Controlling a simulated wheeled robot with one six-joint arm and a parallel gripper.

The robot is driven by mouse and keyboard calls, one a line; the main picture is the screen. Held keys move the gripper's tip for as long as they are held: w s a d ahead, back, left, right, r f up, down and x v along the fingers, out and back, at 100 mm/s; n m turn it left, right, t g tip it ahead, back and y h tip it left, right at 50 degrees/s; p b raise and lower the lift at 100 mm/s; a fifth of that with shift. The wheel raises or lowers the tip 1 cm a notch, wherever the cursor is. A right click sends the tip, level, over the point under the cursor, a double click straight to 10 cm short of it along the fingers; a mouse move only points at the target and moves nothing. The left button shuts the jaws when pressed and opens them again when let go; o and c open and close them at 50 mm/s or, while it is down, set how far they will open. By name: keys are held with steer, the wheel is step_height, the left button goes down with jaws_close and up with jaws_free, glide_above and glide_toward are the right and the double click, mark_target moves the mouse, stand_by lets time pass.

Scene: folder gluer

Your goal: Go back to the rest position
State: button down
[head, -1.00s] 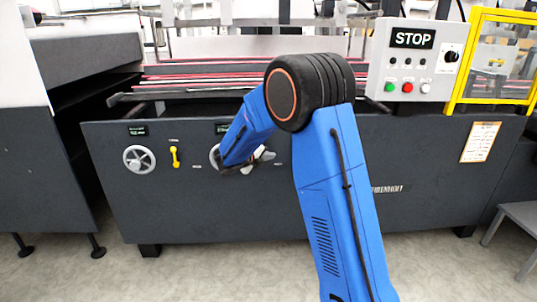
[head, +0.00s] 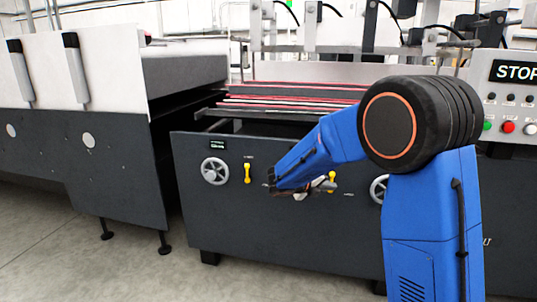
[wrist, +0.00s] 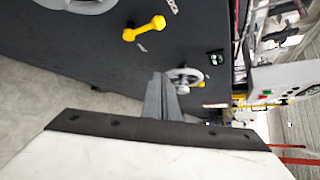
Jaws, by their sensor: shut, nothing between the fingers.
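My gripper (wrist: 160,97) shows in the wrist view with its grey fingers together and nothing between them. In the head view my blue arm bends down and left, and the gripper end is small and partly hidden by the forearm. It is in front of the dark machine front (head: 290,235), between a yellow lever (head: 247,173) and a second yellow lever (head: 332,181). Whether it touches the panel cannot be told from the head view; in the wrist view the fingers hold no lever or wheel.
A handwheel (head: 215,170) is left of the levers; another handwheel (head: 380,188) is partly behind my arm. The STOP control box (head: 510,105) is at the right edge. A grey-and-white machine section (head: 100,150) stands at left. Open floor (head: 60,245) lies in front of it.

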steer(key=s+d+r+m+g+y, duration=0.2)
steer(key=s+d+m, duration=0.1)
steer(key=s+m, duration=0.75)
steer(key=s+d+r+m+g+y, duration=0.2)
steer(key=s+d+m, duration=0.35)
steer(key=s, duration=0.85)
steer(key=s+a+f+m+t+y, duration=0.1)
steer(key=s+a+m+y, duration=0.2)
steer(key=s+m, duration=0.7)
steer(key=s+a+f+m+y, duration=0.2)
steer(key=s+a+m+y, duration=0.2)
steer(key=s+m, duration=0.6)
steer(key=shift+s+a+t, duration=0.4)
steer(key=shift+s+a, duration=0.45)
steer(key=shift+a, duration=0.4)
